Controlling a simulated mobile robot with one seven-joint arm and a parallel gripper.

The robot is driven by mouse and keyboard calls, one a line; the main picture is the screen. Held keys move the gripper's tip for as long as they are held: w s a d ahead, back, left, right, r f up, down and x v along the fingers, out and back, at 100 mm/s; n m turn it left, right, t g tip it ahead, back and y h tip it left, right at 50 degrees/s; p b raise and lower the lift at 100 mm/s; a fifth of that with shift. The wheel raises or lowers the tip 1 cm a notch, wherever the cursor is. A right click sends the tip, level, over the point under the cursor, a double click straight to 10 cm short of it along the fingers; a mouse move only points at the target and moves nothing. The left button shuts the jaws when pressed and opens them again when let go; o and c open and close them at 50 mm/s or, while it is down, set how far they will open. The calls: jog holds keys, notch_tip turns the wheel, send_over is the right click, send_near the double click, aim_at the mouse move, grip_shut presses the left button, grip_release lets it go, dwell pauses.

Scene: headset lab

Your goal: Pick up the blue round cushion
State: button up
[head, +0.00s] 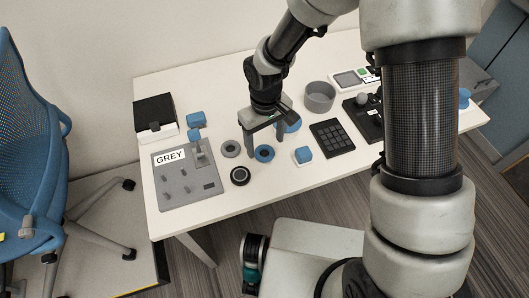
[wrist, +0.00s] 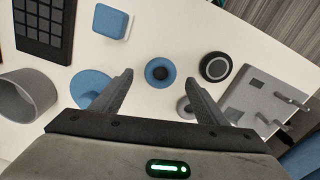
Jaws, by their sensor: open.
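A blue round cushion (head: 264,153), a ring with a dark centre, lies flat on the white table. In the wrist view the blue ring (wrist: 160,63) shows between and beyond the fingertips. My gripper (head: 265,145) is open above the table, close to the cushion, fingers pointing down and apart. In the wrist view my gripper (wrist: 160,78) holds nothing between its fingers. I cannot tell how high the fingertips are above the cushion. A grey ring (head: 230,149) lies left of it, and a flat blue disc (head: 293,127) lies behind, partly hidden by my gripper.
A black round puck (head: 240,176) lies in front, near the table edge. The grey board (head: 180,190) labelled GREY, with pegs, stands left. A blue-and-white block (head: 303,155), black keypad (head: 333,137) and grey bowl (head: 319,97) stand right. A blue chair (head: 25,150) is beside the table.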

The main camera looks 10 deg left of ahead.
aim_at(265, 152)
notch_tip(265, 152, down, 4)
jog(key=shift+a+r, duration=0.15)
jog(key=shift+r, duration=0.1)
jog(key=c, duration=1.1)
jog(key=shift+c, duration=0.2)
